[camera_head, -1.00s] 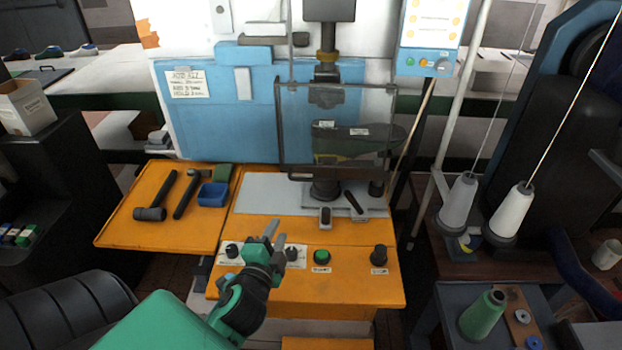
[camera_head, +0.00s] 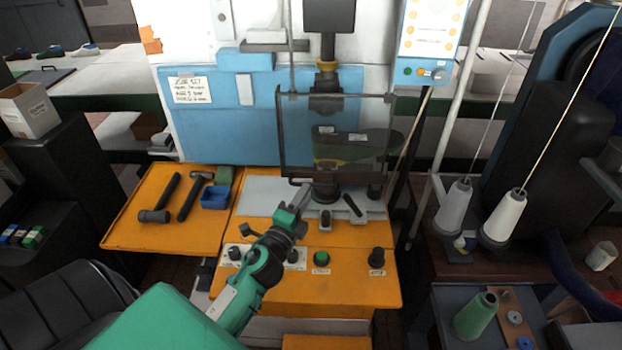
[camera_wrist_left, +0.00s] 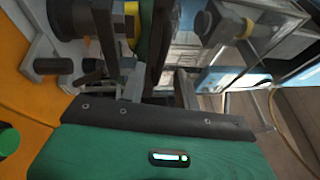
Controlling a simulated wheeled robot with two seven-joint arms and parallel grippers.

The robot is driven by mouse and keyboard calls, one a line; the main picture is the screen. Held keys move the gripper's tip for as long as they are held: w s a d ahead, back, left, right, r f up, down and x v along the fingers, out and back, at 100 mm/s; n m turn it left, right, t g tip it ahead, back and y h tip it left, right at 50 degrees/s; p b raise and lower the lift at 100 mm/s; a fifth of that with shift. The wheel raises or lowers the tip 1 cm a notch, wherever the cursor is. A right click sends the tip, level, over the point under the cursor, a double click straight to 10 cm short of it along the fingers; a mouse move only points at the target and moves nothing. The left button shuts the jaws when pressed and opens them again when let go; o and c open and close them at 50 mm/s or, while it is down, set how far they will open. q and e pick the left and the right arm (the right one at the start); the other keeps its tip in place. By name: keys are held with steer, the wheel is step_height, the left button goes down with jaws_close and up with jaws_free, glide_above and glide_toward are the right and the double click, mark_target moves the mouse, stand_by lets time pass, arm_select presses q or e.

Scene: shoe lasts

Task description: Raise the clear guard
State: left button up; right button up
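The clear guard (camera_head: 296,125) is a see-through panel with a dark frame, hanging down in front of the machine's working spot. Its lower edge is low, just above the round black base. A dark shoe last with a green part (camera_head: 345,155) shows through it. My left gripper (camera_head: 303,190) is at the guard's lower left edge, by a small dark handle there. In the left wrist view its two fingers (camera_wrist_left: 158,80) stand apart, with dark bars near and between them; whether they touch the handle I cannot tell. My right gripper is in neither view.
The orange bench has a green button (camera_head: 321,257) and dark knobs (camera_head: 376,257). A hammer (camera_head: 158,205) and a blue bin (camera_head: 215,197) lie on the left. Thread cones (camera_head: 504,216) stand on the right. A control box (camera_head: 424,70) hangs at upper right.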

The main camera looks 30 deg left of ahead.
arm_select(q)
steer(key=shift+p+x, duration=0.55)
steer(key=shift+x, duration=1.9)
steer(key=shift+d, duration=0.1)
jaws_close()
